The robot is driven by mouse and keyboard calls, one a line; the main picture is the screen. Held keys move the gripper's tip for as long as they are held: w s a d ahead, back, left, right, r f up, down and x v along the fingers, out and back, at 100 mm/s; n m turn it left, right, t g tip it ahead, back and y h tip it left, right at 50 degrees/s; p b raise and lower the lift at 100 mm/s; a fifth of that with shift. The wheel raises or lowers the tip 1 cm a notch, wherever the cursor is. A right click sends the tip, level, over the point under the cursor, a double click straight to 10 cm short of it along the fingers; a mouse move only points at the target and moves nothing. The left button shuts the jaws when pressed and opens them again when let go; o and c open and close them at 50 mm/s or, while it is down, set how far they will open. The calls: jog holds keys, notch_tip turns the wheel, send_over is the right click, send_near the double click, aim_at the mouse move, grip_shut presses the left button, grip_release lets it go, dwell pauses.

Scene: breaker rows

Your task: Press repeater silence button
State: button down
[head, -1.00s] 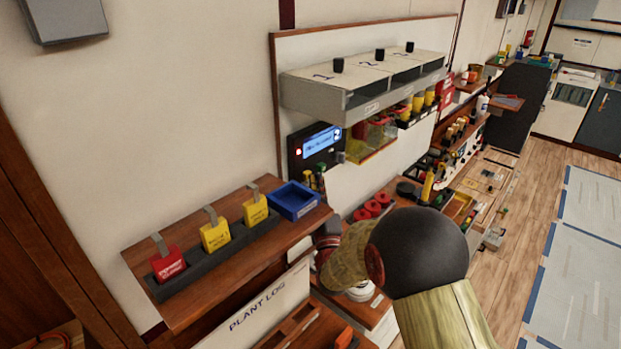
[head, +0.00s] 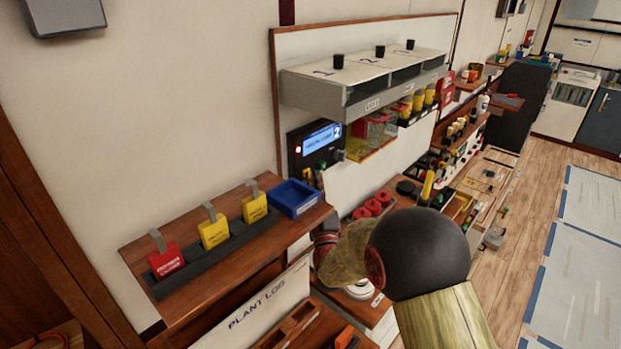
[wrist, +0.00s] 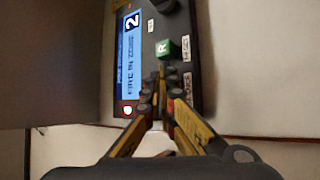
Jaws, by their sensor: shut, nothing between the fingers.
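The repeater panel (head: 318,144) is a black box on the wall board, with a lit blue display and a red light. In the wrist view the panel (wrist: 150,60) shows "FIRE IN ZONE" and a 2, a green button marked R (wrist: 166,48) and a black knob (wrist: 164,5). My gripper (wrist: 160,78) is shut and empty, its dark fingertips over the panel's lower part beside a partly covered label (wrist: 187,86). The silence button is not clearly seen; the fingertips cover that area. I cannot tell whether they touch the panel. In the head view the fingers (head: 314,179) show just below it.
A wooden shelf with a blue tray (head: 294,198) and red and yellow tags (head: 214,233) lies left of my gripper. A grey numbered housing (head: 362,84) overhangs above the panel. Clear yellow-edged bins (head: 370,137) hang to the panel's right.

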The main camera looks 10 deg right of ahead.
dwell(0.4)
jog(key=shift+s+d+b, duration=0.2)
jog(key=shift+s+b, duration=0.15)
jog(key=shift+b, duration=0.1)
jog(key=s+d+b, duration=0.2)
jog(key=s+d, duration=0.1)
jog(key=s, duration=0.2)
jog(key=shift+d, duration=0.25)
jog(key=shift+w, duration=0.1)
dwell(0.6)
